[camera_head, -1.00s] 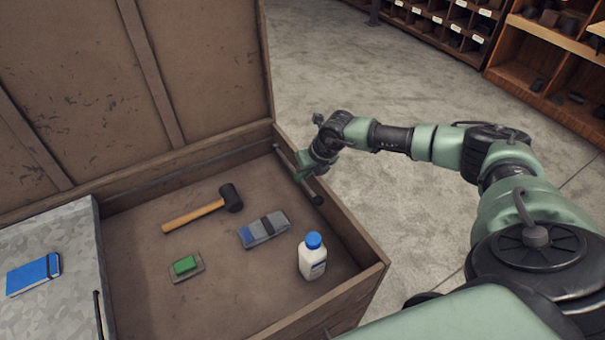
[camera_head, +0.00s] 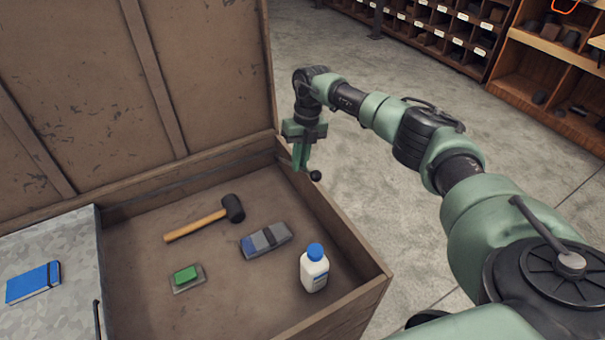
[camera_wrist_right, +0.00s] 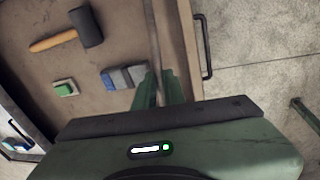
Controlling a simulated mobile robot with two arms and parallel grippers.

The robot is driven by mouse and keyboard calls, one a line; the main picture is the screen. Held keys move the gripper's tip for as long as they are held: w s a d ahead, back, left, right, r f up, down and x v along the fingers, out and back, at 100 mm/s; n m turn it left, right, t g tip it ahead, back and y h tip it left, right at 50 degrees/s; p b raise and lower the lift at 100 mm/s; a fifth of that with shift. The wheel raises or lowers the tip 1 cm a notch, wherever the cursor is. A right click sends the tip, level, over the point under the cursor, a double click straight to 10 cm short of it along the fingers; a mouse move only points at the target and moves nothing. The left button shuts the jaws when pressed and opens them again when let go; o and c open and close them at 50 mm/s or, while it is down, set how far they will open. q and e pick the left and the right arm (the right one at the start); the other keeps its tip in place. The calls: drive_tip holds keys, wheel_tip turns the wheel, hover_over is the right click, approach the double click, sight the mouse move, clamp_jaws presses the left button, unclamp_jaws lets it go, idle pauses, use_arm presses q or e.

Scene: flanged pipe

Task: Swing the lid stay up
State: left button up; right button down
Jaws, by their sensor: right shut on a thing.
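The lid stay is a thin dark rod with a round knob (camera_head: 315,176) at its end. It stands at the right wall of the open wooden chest, now raised to about the wall's top edge. My right gripper (camera_head: 301,165) is shut on the stay near the knob. In the right wrist view the rod (camera_wrist_right: 154,45) runs down between the two green fingers (camera_wrist_right: 160,92). The chest lid (camera_head: 90,80) is open and leans back. My left gripper is out of view.
In the chest lie a mallet (camera_head: 207,221), a grey-blue block (camera_head: 266,240), a green sponge-like block (camera_head: 186,276) and a white bottle (camera_head: 314,270). A blue notebook (camera_head: 33,282) lies on the grey panel at left. Floor right of the chest is clear; shelves stand behind.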

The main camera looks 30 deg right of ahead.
drive_tip(key=shift+w+r, duration=0.3)
drive_tip(key=shift+r, duration=0.1)
drive_tip(key=c, duration=1.5)
unclamp_jaws()
drive_tip(key=r, duration=0.2)
drive_tip(key=d+r+b, duration=0.1)
drive_tip(key=r, duration=0.4)
drive_tip(key=shift+w+d+r, duration=0.25)
drive_tip(key=shift+w, duration=0.05)
